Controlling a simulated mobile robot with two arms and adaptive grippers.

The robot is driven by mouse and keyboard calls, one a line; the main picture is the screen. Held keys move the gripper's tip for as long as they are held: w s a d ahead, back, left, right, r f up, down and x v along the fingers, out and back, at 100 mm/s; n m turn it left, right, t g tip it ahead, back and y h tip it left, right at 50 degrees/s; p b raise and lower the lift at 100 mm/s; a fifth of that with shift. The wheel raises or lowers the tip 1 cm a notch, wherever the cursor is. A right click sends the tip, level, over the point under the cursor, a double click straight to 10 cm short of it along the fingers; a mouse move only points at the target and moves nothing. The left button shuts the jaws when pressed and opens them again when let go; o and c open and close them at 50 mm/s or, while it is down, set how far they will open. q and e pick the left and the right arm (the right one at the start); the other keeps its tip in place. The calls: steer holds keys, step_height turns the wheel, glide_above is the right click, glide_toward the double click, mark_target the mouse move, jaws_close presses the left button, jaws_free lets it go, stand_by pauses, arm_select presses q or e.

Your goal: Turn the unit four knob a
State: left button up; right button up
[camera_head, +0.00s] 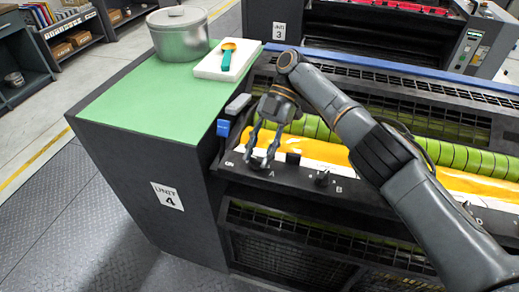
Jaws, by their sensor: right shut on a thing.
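The unit four panel (290,178) is a dark strip along the front of the machine, marked with letters. My right gripper (261,162) reaches down to it from above and is shut on the knob A (257,163) beside the letter A. The fingers hide much of the knob. Another knob, B (322,178), stands to the right, apart from the gripper. A "UNIT 4" label (167,195) is on the side of the cabinet. My left gripper is not in view.
A metal pot (180,34) and a white block (222,66) with a teal and orange tool stand on the green top (139,98). Green and yellow rollers lie behind the panel. Unit 3 (279,30) stands at the back.

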steer(key=shift+f, duration=0.1)
stand_by(0.3)
steer(key=o, duration=1.2)
steer(key=shift+c, duration=0.2)
steer(key=shift+r, duration=0.3)
step_height(320, 180, up, 9)
steer(key=shift+r, duration=0.2)
